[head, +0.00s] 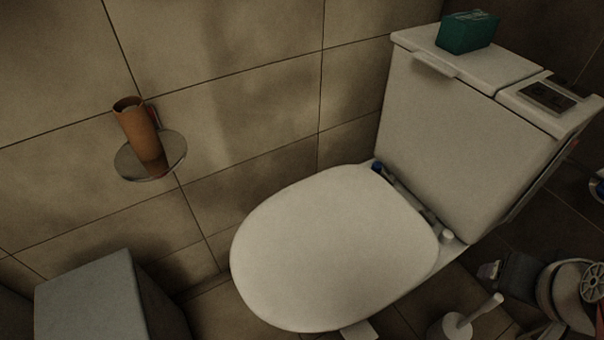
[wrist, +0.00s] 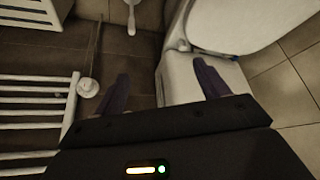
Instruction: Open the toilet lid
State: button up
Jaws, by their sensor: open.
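The toilet lid (head: 330,245) is white, rounded and shut flat over the bowl, with its hinge beside the white cistern (head: 455,140). In the wrist view the lid (wrist: 245,22) shows at the upper right, partly cut off by the frame. My gripper (wrist: 163,88) is open with two dark fingers apart and nothing between them. In the head view, part of my arm (head: 575,295) is at the lower right, beside the toilet.
A toilet brush (head: 473,316) stands on the floor between the toilet and my arm. A white slatted rack (wrist: 35,105) is at the left in the wrist view. A green box (head: 468,33) sits on the cistern. A grey box (head: 90,300) and a wall shelf with an orange cup (head: 138,130) are at left.

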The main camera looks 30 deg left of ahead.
aim_at(331, 249)
jog(key=k+j+u, duration=0.15)
jog(key=u, duration=1.85)
jog(key=j, duration=0.05)
